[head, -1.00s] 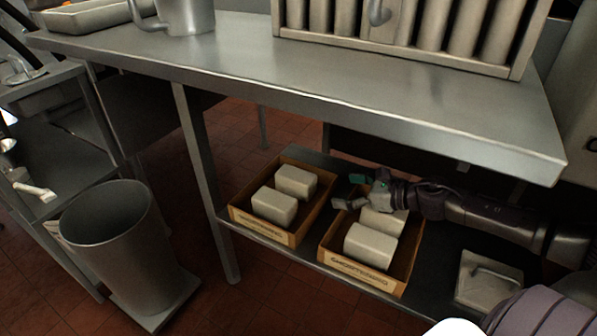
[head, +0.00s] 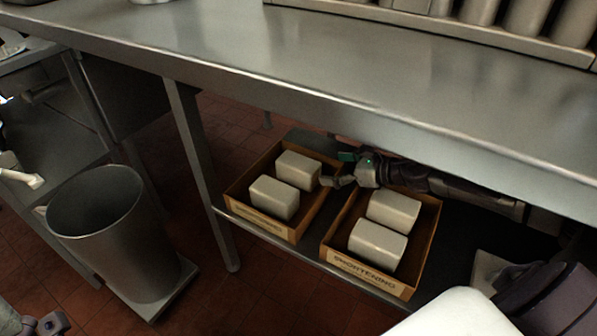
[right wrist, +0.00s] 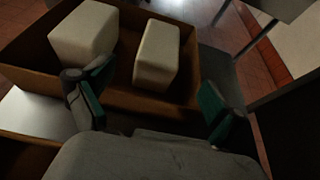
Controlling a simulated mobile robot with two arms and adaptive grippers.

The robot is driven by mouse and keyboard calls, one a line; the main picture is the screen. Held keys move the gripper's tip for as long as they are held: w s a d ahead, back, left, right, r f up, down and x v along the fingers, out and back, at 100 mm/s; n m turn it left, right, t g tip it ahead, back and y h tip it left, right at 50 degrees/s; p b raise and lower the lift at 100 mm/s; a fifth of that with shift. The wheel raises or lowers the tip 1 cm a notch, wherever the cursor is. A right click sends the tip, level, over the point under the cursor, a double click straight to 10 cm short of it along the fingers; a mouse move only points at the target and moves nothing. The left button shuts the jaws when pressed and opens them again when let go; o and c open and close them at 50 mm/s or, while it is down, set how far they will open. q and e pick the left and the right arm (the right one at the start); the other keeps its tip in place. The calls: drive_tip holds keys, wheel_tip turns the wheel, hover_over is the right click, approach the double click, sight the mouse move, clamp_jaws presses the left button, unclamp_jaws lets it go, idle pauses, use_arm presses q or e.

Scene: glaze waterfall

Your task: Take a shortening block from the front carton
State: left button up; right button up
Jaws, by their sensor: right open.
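Two open cardboard cartons stand side by side on the lower shelf: a left carton (head: 262,226) and a right carton marked SHORTENING (head: 368,274). The left carton holds two pale blocks, a near one (head: 273,198) and a far one (head: 298,170). The right carton also holds a near block (head: 377,245) and a far block (head: 393,209). My right gripper (head: 340,168) is open and empty above the far side, near the gap between the cartons. In the right wrist view, its spread fingers (right wrist: 155,88) face a carton with two blocks. A part resembling my left gripper (head: 42,325) shows at the bottom left, cut off.
A steel table top (head: 300,65) overhangs the shelf and my right arm. A table leg (head: 203,180) stands left of the cartons. A pale object (head: 490,270) lies right of the cartons.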

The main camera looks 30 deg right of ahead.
drive_tip(key=shift+x, duration=1.65)
drive_tip(key=shift+r+x, duration=0.1)
drive_tip(key=shift+x, duration=1.2)
drive_tip(key=shift+r+x, duration=0.15)
drive_tip(key=shift+x, duration=1.15)
drive_tip(key=shift+a, duration=0.1)
drive_tip(key=shift+w+r, duration=0.1)
drive_tip(key=c, duration=1.7)
drive_tip(key=shift+o, duration=0.2)
drive_tip(key=shift+r, duration=0.1)
